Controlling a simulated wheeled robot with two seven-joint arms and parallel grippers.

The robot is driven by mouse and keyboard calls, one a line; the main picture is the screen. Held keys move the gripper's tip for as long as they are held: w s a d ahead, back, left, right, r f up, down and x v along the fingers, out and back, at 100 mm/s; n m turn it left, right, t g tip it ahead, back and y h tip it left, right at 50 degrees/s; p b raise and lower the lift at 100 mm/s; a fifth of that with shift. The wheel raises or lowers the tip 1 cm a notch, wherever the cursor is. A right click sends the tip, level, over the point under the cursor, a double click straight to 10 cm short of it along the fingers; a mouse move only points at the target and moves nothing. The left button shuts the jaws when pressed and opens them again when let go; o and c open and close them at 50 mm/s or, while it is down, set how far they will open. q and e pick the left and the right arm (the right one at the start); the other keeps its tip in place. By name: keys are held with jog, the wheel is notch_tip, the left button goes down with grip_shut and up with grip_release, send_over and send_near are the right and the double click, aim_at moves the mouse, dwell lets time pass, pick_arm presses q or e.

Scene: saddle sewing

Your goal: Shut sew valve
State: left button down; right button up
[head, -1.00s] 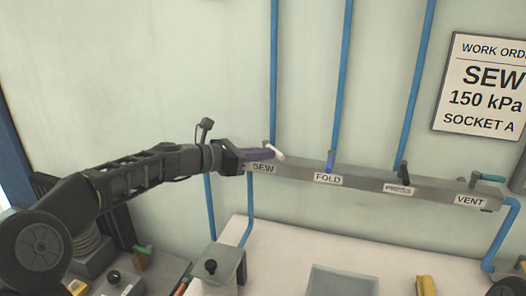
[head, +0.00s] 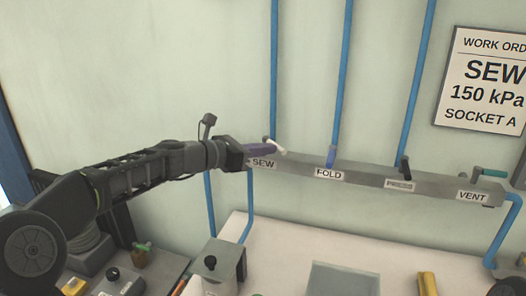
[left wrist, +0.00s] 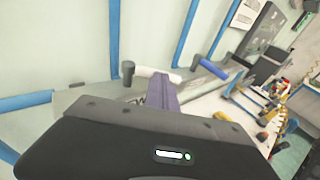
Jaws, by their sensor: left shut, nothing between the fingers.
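The sew valve's white handle (head: 279,148) is at the left end of the grey manifold bar, above the SEW label (head: 263,163). My left gripper (head: 273,149) has purple fingers, shut and empty, right at this handle. In the left wrist view the white handle (left wrist: 155,72) extends right from a dark stem, just beyond the purple fingertips (left wrist: 164,78). Whether they touch it I cannot tell. The fingers hide part of the handle in the head view. My right gripper is not in view.
Blue pipes run up the wall. A grey box with a black knob (head: 211,262) and a tray (head: 343,281) stand below.

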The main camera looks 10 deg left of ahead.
pick_arm(q)
jog(key=shift+w+d+n+t+y+b, duration=0.35)
jog(key=shift+d+n+t+y+b, duration=0.1)
jog(key=shift+d+n+y+b, duration=0.2)
jog(key=shift+w+d+n+t+y+b, duration=0.4)
jog(key=shift+d+n+y+b, duration=0.15)
jog(key=shift+d+y, duration=0.15)
jog(key=shift+w+d+n+t+y+b, duration=0.35)
jog(key=shift+d+n+t+y+b, duration=0.1)
jog(key=shift+d+n+y+b, duration=0.25)
jog(key=shift+a, duration=0.1)
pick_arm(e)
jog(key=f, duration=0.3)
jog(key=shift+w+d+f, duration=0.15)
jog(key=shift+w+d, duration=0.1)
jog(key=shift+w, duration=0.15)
pick_arm(q)
jog(key=shift+r, duration=0.15)
